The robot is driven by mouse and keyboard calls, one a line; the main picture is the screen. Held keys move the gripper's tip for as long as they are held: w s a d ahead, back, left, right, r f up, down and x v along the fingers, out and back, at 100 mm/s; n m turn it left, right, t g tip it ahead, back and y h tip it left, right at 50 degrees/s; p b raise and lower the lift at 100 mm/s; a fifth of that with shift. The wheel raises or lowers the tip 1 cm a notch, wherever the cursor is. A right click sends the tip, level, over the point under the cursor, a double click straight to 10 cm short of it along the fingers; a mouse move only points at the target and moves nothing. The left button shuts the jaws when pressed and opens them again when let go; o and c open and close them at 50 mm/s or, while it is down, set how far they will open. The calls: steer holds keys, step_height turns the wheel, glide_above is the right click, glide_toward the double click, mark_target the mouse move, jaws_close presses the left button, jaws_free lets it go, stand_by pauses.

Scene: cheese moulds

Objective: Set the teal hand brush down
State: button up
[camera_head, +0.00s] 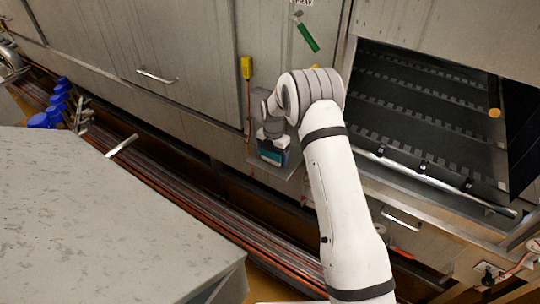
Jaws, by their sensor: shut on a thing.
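The teal hand brush (270,155) shows in the head view as a small teal and dark block right under my gripper (272,143), left of my white arm. My gripper points down and is shut on the brush. The fingertips are small and partly hidden, so the exact grip is hard to see. A small grey metal ledge (284,171) sticks out from the cabinet front just below the brush. I cannot tell whether the brush touches the ledge or hangs above it.
A grey worktop (90,215) fills the lower left. Pipes (215,205) run along the floor gap. A dark slatted conveyor (425,100) lies right, behind my arm. A green-handled tool (306,37) and a yellow box (246,67) hang on the grey cabinets.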

steer(key=o, duration=1.2)
steer(key=shift+s+f, duration=0.1)
steer(key=shift+f, duration=0.05)
